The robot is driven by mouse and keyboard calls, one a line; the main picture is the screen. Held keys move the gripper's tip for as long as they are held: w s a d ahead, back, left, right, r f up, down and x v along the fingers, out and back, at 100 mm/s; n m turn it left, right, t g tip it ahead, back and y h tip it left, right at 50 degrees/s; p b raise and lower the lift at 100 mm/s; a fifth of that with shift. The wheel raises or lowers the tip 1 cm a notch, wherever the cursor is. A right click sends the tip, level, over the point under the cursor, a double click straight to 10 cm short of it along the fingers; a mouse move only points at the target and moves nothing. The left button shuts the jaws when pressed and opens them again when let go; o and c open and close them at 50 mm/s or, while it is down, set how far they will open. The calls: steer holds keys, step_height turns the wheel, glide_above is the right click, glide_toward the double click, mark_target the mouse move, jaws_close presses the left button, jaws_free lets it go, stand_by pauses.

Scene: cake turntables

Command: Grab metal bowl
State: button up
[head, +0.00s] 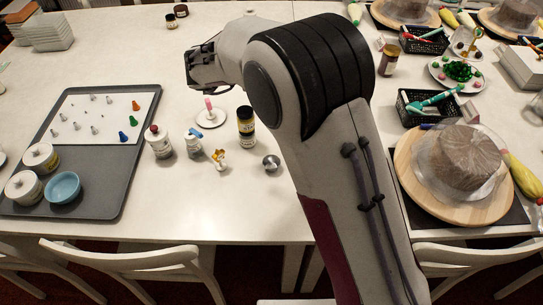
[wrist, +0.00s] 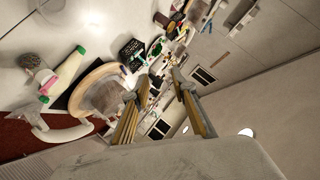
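A small shiny metal bowl (head: 271,162) sits on the white table in the head view, just left of my arm and right of the small bottles. It looks silver and is small in the picture. I cannot make it out in the wrist view. My gripper (wrist: 162,80) shows two fingers spread apart with nothing between them in the wrist view. In the head view, the far end of my arm is above the table, beyond and to the left of the bowl. The fingers cannot be made out clearly there.
A dark bottle (head: 246,126), a white bottle (head: 193,143) and a red-capped bottle (head: 158,142) stand left of the bowl. A grey tray (head: 103,180) holds a blue bowl (head: 62,187) and jars. A wooden turntable (head: 416,190) with a wrapped cake is at right.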

steer(key=s+a+f+n+g+h, duration=0.1)
steer(key=s+a+f, duration=0.25)
steer(key=f, duration=0.35)
steer(key=s+a+f+g, duration=0.1)
steer(key=s+a+f, duration=0.1)
steer(key=a+f, duration=0.35)
steer(key=n, duration=0.2)
glide_above(258, 179)
steer(key=s+a, duration=0.1)
steer(key=a, duration=0.1)
steer(key=shift+h, duration=0.3)
step_height(258, 179, down, 13)
steer(key=shift+s+a+f, duration=0.1)
steer(key=shift+f, duration=0.1)
steer(key=shift+x, duration=1.3)
